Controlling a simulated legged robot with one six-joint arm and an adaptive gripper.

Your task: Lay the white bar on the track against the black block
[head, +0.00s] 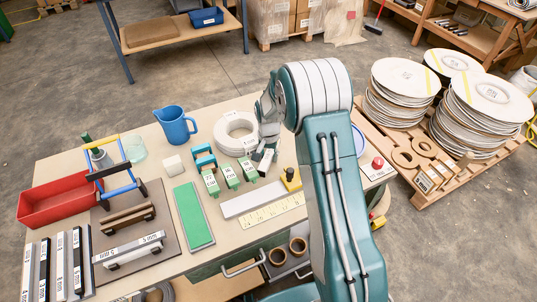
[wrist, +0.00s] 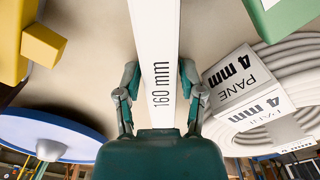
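My gripper (head: 266,152) is over the right middle of the bench. In the wrist view my gripper (wrist: 158,88) has one finger along each long edge of the white bar (wrist: 161,50), marked "160 mm". The fingers look closed on it; the bar runs off the top edge and passes behind the palm. In the head view the bar is small and partly hidden by my gripper. A long pale strip (head: 250,199), possibly the track, lies in front of my gripper beside a yellow ruler (head: 272,213). A dark block with a yellow top (head: 291,180) stands at its right end.
Green labelled blocks (head: 230,175) stand left of my gripper, near a white coil (head: 236,131). A green mat (head: 187,215), a blue jug (head: 175,126) and a red tray (head: 58,200) are further left. A red button (head: 378,163) is at the right.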

